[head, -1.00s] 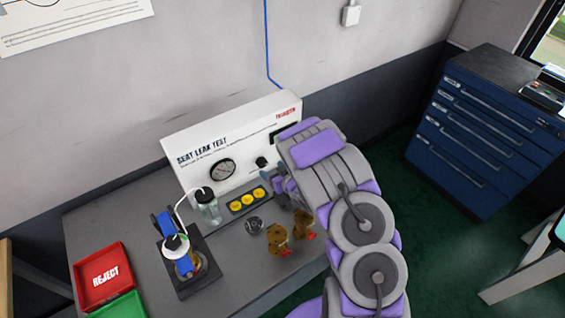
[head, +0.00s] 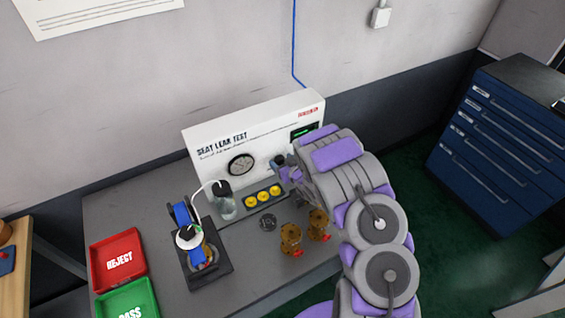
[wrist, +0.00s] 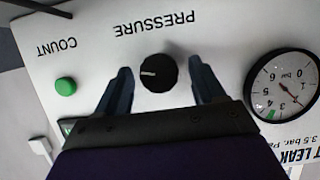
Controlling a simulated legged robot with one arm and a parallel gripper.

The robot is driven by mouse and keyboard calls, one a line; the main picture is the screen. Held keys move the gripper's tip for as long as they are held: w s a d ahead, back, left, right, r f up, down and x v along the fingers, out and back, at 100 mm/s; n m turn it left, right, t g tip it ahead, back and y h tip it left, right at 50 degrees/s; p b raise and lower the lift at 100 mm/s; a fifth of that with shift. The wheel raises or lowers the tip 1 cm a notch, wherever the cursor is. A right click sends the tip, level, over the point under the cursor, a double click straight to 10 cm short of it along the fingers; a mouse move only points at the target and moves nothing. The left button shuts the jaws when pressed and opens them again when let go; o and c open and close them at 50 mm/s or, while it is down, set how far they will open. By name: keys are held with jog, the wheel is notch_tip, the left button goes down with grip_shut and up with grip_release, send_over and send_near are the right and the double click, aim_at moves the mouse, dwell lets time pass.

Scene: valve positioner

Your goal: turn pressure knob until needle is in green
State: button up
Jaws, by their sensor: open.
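The black pressure knob (wrist: 157,73) with a white mark sits on the white test panel (wrist: 85,30), under upside-down PRESSURE lettering in the wrist view. My gripper (wrist: 162,84) is open, with one dark finger on each side of the knob; I cannot tell whether they touch it. The round pressure gauge (wrist: 283,86) is at the right of the wrist view and also shows in the head view (head: 241,164). In the head view, my arm covers part of the panel.
A green button (wrist: 65,86) lies beside the knob.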

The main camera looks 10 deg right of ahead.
jog(key=shift+c, duration=0.5)
jog(key=c, duration=1)
jog(key=shift+o, duration=0.2)
jog(key=shift+r+p, duration=0.15)
jog(key=shift+p, duration=0.35)
